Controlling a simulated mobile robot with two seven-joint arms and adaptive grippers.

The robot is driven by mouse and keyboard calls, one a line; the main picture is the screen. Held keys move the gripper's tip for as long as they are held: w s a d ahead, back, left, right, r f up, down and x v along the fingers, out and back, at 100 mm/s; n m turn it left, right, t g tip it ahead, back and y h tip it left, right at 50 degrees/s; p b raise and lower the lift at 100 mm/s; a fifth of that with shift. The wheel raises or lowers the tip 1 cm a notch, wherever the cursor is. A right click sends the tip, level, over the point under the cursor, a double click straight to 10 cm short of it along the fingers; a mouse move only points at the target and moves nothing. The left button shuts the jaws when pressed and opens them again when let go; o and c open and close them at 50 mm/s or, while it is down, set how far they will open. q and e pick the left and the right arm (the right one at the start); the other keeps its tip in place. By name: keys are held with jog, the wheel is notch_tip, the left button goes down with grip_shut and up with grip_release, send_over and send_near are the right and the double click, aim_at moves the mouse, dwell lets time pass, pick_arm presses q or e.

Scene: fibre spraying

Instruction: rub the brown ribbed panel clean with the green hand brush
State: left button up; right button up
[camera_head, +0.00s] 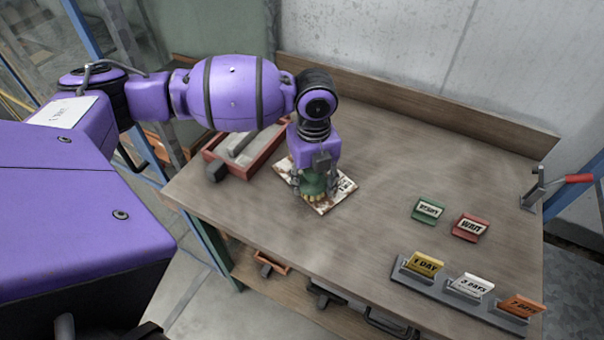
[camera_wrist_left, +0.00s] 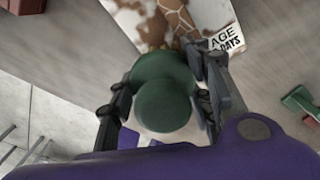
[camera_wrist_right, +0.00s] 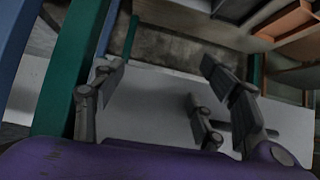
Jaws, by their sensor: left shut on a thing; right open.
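The panel (camera_head: 345,196) lies on the workbench, white with brown patches; a label reading "AGE" and "DAYS" is at its edge. In the left wrist view the panel (camera_wrist_left: 205,12) shows brown patches and a brown mesh-like streak; I cannot make out ribs. My left gripper (camera_head: 314,180) is shut on the green hand brush (camera_head: 312,186), which is over the panel with its pale bristles down. The brush's rounded green top (camera_wrist_left: 163,104) sits between the fingers. Whether the bristles touch the panel I cannot tell. My right gripper (camera_wrist_right: 162,75) is open and empty, away from the bench top.
A red tray (camera_head: 214,154) with grey things in it is left of the panel. A rack (camera_head: 440,289) of day signs is at the front right edge. The bench middle is clear.

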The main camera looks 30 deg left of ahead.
pick_arm(q)
jog(key=shift+s+d+r+p, duration=0.15)
jog(key=shift+s+d, duration=0.3)
jog(key=shift+d, duration=0.6)
jog(key=shift+s+d+p, duration=0.3)
jog(key=shift+s+d, duration=0.15)
jog(key=shift+d, duration=0.65)
jog(key=shift+s+d+r+p, duration=0.15)
jog(key=shift+s+d, duration=0.3)
jog(key=shift+d, duration=0.6)
jog(key=shift+a+r, duration=0.1)
jog(key=shift+w+r, duration=0.1)
jog(key=shift+r, duration=2.9)
jog(key=shift+r, duration=0.1)
jog(key=shift+r, duration=1.35)
